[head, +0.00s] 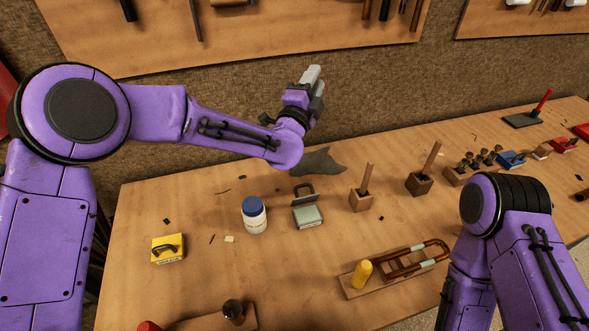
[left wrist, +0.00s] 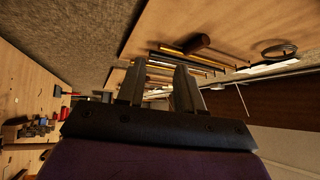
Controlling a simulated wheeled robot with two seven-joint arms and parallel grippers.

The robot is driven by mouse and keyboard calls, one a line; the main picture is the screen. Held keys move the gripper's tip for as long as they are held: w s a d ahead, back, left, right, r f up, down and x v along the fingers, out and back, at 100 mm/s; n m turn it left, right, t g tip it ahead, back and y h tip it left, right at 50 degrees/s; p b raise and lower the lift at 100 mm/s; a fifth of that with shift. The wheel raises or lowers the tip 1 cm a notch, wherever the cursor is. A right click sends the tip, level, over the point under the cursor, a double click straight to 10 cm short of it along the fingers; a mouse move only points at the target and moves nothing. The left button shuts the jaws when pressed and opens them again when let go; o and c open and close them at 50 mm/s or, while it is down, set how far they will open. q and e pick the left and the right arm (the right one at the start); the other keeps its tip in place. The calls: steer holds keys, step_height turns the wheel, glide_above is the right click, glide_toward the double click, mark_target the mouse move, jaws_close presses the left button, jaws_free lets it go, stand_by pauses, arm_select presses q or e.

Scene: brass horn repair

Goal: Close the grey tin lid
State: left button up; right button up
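The grey tin (head: 308,217) stands on the workbench near the middle of the head view. Its lid (head: 304,198) is raised at the back edge, with a dark loop-shaped part standing above it. My left gripper (head: 313,78) is raised well above and behind the tin, in front of the wall, touching nothing. In the left wrist view its two fingers (left wrist: 158,85) are apart with nothing between them. My right gripper is out of view; only part of my right arm shows at lower right in the head view.
A white jar with a blue cap (head: 254,215) stands just left of the tin. A wooden block with a handle (head: 362,195) is to its right. A dark grey cloth (head: 318,162) lies behind it. A yellow box (head: 168,248) is farther left.

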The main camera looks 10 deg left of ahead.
arm_select(q)
steer(key=w+a+f+n+g+y+p, duration=0.1)
steer(key=w+a+f+n+g+y, duration=0.15)
steer(key=a+n+y, duration=0.65)
steer(key=w+a+f+n+g+y+p, duration=0.1)
steer(key=w+a+f+n+g+y, duration=0.25)
steer(key=n, duration=0.95)
steer(key=s+f+n+g+h, duration=0.1)
steer(key=s+f+n+g, duration=0.6)
steer(key=s+n+g, duration=0.35)
steer(key=s+d+r+n+g+h, duration=0.2)
steer(key=s+d+n+g+h, duration=0.35)
steer(key=d+n, duration=0.35)
steer(key=shift+h, duration=0.3)
steer(key=f+p, duration=0.1)
steer(key=f, duration=0.2)
steer(key=f+p, duration=0.1)
steer(key=f, duration=0.3)
steer(key=f+p, duration=0.1)
steer(key=f, duration=0.2)
steer(key=shift+s+d+f, duration=0.1)
steer(key=shift+s+f, duration=0.2)
steer(key=shift+s, duration=0.05)
jaws_close()
